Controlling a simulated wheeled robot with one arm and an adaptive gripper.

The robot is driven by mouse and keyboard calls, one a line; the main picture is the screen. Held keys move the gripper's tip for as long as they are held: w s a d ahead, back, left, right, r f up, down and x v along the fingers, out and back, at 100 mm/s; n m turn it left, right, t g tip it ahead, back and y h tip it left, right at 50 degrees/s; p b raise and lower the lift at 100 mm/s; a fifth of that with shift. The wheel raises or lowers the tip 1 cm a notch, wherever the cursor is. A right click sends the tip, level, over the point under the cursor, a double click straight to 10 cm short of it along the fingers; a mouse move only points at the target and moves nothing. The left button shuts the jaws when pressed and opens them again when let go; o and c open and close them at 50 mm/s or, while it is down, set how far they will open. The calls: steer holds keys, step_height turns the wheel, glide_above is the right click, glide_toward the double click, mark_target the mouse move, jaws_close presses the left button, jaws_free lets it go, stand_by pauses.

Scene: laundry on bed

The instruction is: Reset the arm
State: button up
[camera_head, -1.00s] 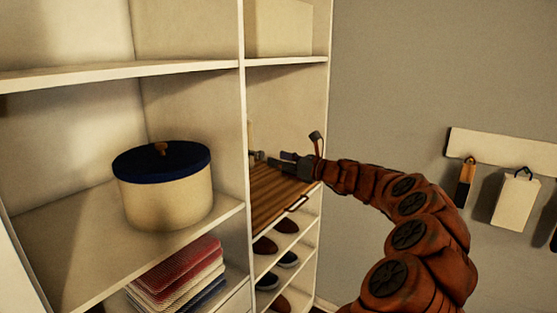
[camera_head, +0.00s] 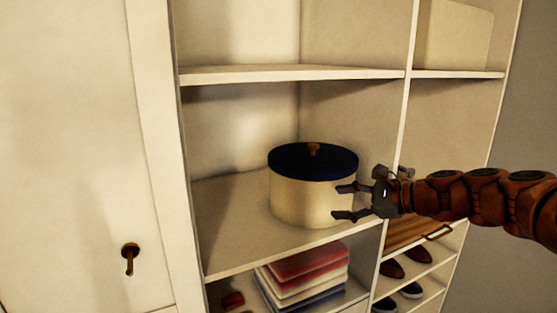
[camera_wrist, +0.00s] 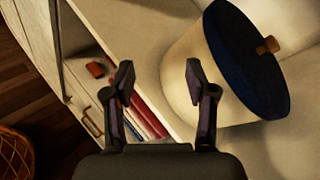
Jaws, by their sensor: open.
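My gripper (camera_head: 345,202) is open and empty, with its fingers pointing left. In the head view it overlaps the right side of a cream round box (camera_head: 300,201) with a dark blue lid and a brown knob. My orange-brown arm reaches in from the right edge. In the wrist view my gripper (camera_wrist: 157,82) has its two fingers spread apart. The round box (camera_wrist: 181,87) is beyond the right finger there. I cannot tell whether the finger touches it.
The box stands on a white shelf (camera_head: 228,236) with an upright divider (camera_head: 407,120) at right. Below lie folded clothes (camera_head: 303,268). Shoes (camera_head: 412,289) fill the lower right shelves. A white door (camera_head: 70,150) is at left. A wicker basket (camera_wrist: 14,155) is on the wooden floor.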

steer(key=s+a+f+n+g+h, duration=0.25)
steer(key=s+a+f+n, duration=0.25)
steer(key=s, duration=0.5)
steer(key=s+a+f+n+g+h, duration=0.2)
steer(key=s+a+f+n+g, duration=0.25)
steer(key=s, duration=0.45)
steer(key=s+d+f+n+h, duration=0.2)
steer(key=s+d+f, duration=0.1)
steer(key=s, duration=0.4)
steer(key=s+d+f+n+g+h, duration=0.1)
steer(key=s+d+f+n+h, duration=0.2)
steer(key=s+d, duration=0.2)
steer(key=s+d+f+n+g+h, duration=0.1)
steer(key=s+d+f+n+h, duration=0.1)
steer(key=s, duration=0.6)
steer(key=shift+s+d+f+n, duration=0.4)
steer(key=shift+d+f, duration=0.35)
steer(key=shift+d, duration=0.5)
steer(key=shift+h, duration=0.25)
steer(key=shift+c, duration=0.3)
steer(key=shift+c, duration=0.8)
steer(key=shift+a, duration=0.2)
steer(key=shift+c, duration=0.3)
